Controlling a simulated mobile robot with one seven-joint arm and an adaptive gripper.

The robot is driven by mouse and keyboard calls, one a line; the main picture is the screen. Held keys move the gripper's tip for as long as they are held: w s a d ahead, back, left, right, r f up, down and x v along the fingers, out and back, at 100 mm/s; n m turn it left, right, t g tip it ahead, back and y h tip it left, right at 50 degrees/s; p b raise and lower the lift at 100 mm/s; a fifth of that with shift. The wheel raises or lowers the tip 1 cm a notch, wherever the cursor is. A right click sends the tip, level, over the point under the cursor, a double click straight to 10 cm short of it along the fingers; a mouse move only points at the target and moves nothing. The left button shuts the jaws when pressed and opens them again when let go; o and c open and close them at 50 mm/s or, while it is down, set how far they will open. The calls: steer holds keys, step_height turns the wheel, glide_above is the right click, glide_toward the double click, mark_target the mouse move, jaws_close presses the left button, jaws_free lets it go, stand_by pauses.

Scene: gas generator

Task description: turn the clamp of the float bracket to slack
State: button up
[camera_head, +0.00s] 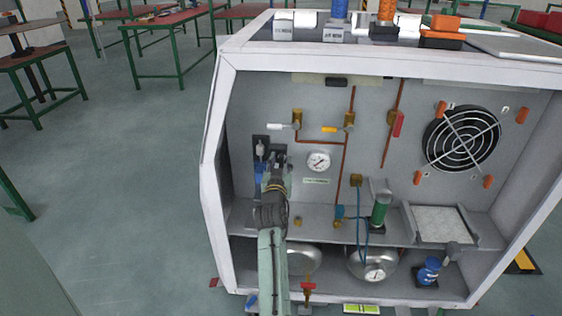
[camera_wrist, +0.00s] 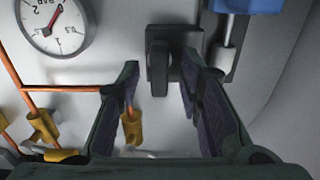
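In the wrist view a dark clamp knob (camera_wrist: 158,70) stands on a dark float bracket (camera_wrist: 222,62) against the grey panel. A white stem and a blue float (camera_wrist: 245,5) are on the bracket, beside the knob. In the head view the bracket (camera_head: 257,145) is at the left of the panel, with the blue float (camera_head: 260,172) below its white stem. My gripper (camera_head: 278,157) is in front of the panel, just right of the float. In the wrist view my gripper (camera_wrist: 160,75) is open, its fingers on either side of the knob with gaps visible. Contact is not visible.
A shelf (camera_head: 310,232) with a green cylinder (camera_head: 380,208) runs below. The cabinet's white left frame (camera_head: 212,160) is close by.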

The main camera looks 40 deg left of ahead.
steer(key=shift+c, duration=0.5)
jaws_close()
